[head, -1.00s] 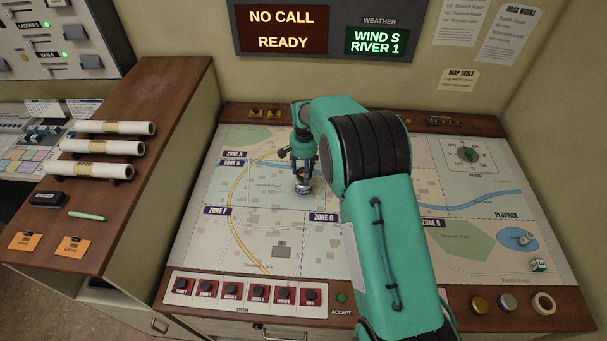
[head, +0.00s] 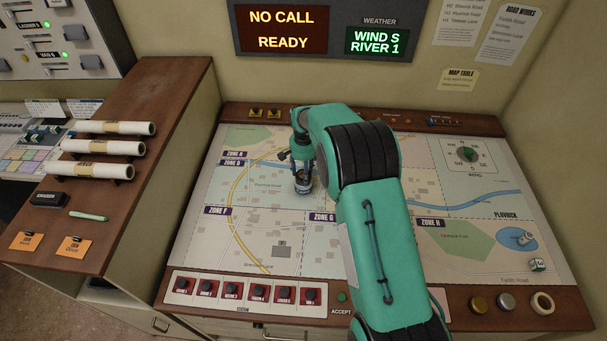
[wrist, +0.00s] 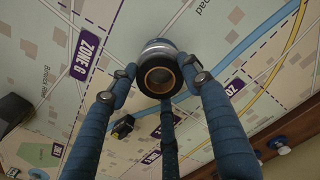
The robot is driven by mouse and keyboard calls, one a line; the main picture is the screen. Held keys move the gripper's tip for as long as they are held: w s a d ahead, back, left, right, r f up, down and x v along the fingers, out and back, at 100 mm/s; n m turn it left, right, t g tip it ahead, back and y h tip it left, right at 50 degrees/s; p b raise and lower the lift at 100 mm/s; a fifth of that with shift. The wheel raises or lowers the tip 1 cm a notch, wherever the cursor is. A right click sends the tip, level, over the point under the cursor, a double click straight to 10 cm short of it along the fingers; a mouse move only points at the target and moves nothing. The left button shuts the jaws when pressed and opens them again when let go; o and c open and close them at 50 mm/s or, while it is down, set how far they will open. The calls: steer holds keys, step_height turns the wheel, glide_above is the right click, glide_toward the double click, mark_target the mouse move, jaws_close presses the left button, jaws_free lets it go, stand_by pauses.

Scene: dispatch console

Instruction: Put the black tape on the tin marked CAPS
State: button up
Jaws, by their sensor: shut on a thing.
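The black tape (wrist: 146,80), a dark ring with a tan core, is between the fingers of my gripper (wrist: 156,84) in the wrist view. My gripper is shut on it. Just beyond the tape shows the silver rim of a tin (wrist: 157,45). In the head view the tin (head: 304,190) stands upright on the map, directly under my gripper (head: 303,178). The tape looks lined up over the tin. I cannot tell whether it rests on it. The tin's marking is too small to read.
The map table (head: 275,225) is mostly clear around the tin. A pale tape roll (head: 542,303), a silver disc (head: 506,302) and a brass disc (head: 479,305) are on the front right edge. A small cube (head: 537,265) is near them. Red buttons (head: 257,293) line the front left.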

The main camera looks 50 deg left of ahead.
steer(key=shift+f, duration=0.35)
steer(key=shift+f, duration=0.2)
steer(key=o, duration=1.2)
steer(key=shift+c, duration=0.2)
steer(key=shift+r, duration=0.25)
step_height(320, 180, up, 12)
steer(key=shift+b, duration=0.45)
